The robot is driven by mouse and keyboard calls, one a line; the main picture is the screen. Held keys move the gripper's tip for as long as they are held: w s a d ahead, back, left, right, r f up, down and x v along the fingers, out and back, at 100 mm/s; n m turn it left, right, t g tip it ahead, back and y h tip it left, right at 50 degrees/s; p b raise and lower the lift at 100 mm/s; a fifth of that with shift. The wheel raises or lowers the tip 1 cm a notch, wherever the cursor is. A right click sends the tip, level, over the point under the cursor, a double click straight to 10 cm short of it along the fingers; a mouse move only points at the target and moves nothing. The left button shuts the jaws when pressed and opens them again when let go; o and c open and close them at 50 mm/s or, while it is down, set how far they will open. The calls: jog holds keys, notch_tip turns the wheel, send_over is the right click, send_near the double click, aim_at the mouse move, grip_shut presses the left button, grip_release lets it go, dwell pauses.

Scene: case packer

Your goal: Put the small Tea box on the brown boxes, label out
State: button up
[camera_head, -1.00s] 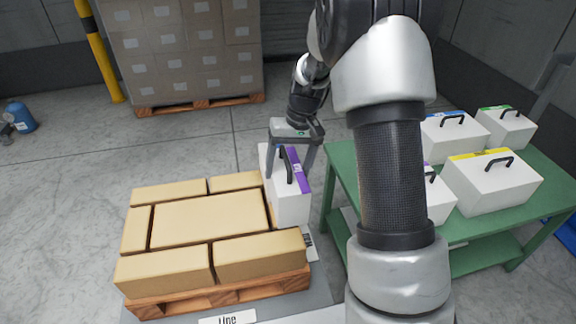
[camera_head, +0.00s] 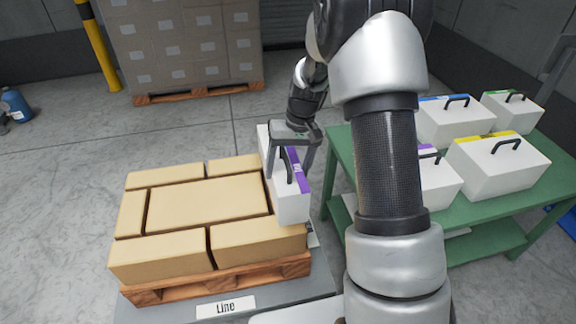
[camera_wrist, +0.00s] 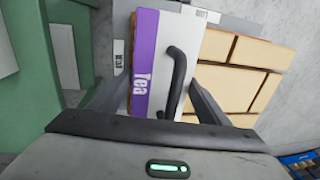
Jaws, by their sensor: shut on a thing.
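My gripper (camera_head: 292,156) is shut on a white box with a purple band and a black handle, the Tea box (camera_head: 290,205). In the wrist view the Tea box (camera_wrist: 166,40) shows the word "Tea" on its purple band, between my fingers. In the head view the Tea box is at the right edge of the brown boxes (camera_head: 205,205), overlapping their right side in the picture. I cannot tell whether it touches them. The brown boxes form a layer on a wooden pallet (camera_head: 225,278); they also show in the wrist view (camera_wrist: 262,55).
A green table (camera_head: 342,165) at the right holds several white boxes with coloured bands, one with yellow (camera_head: 500,170). A sign reading "Line" (camera_head: 226,306) is in front of the pallet. Stacked cartons (camera_head: 185,45) and a yellow post (camera_head: 97,45) stand behind.

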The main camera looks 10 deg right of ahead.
jog(key=shift+f+b, duration=1.2)
jog(key=shift+f, duration=1.35)
jog(key=o, duration=2.1)
jog(key=shift+c, duration=0.2)
jog(key=d+r+p, duration=0.3)
jog(key=r+p, duration=0.1)
jog(key=r, duration=1.3)
jog(key=s+a+r+t+h, duration=0.1)
jog(key=s+a+r+t, duration=0.15)
jog(key=s+r, duration=0.95)
jog(key=s+r+t+h, duration=0.1)
jog(key=s+t, duration=0.2)
jog(key=s, duration=1.1)
notch_tip(320, 180, up, 21)
jog(key=p, duration=2)
jog(key=shift+a+p, duration=0.2)
jog(key=shift+p, duration=0.15)
